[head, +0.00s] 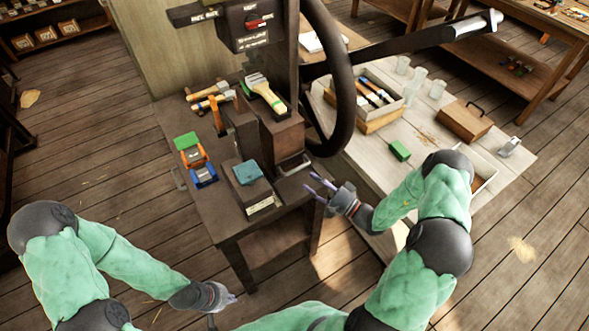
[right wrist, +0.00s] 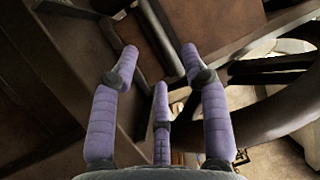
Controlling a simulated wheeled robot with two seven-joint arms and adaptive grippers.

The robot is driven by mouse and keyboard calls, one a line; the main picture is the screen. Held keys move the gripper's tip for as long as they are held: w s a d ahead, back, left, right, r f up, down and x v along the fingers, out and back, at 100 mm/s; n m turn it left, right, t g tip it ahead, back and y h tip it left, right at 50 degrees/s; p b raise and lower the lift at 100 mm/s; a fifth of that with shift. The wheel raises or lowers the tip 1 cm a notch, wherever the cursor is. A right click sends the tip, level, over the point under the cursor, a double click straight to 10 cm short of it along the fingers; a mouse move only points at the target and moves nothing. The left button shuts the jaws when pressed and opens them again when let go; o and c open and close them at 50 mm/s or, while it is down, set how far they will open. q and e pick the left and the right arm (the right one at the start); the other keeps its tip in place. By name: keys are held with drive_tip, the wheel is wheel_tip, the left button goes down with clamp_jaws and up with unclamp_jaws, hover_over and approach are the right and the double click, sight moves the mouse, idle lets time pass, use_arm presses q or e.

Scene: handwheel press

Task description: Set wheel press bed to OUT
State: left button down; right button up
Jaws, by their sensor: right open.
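The press stands at the centre of the head view, with a dark handwheel (head: 349,105) on its right side. Below it, a dark brown block with a metal handle (head: 293,165) sits at the table's right edge; it may be the press bed, but I cannot tell its setting. My right gripper (head: 318,188) is open and empty, its purple fingers just right of and below that handle. The right wrist view shows its fingers (right wrist: 158,75) spread before dark brown surfaces. My left gripper (head: 232,299) is low, in front of the table; its fingers are too small to judge.
A long lever with a grey grip (head: 472,26) reaches right from the press. Brushes, clamps and a box with a teal pad (head: 249,172) crowd the press table. The pale bench (head: 420,135) at right holds boxes and jars. Floor at front is clear.

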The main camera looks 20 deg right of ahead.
sight(296, 170)
drive_tip(key=b+x, duration=0.1)
drive_tip(key=x, duration=0.6)
drive_tip(key=shift+w+a, duration=0.15)
drive_tip(key=shift+w, duration=0.1)
clamp_jaws()
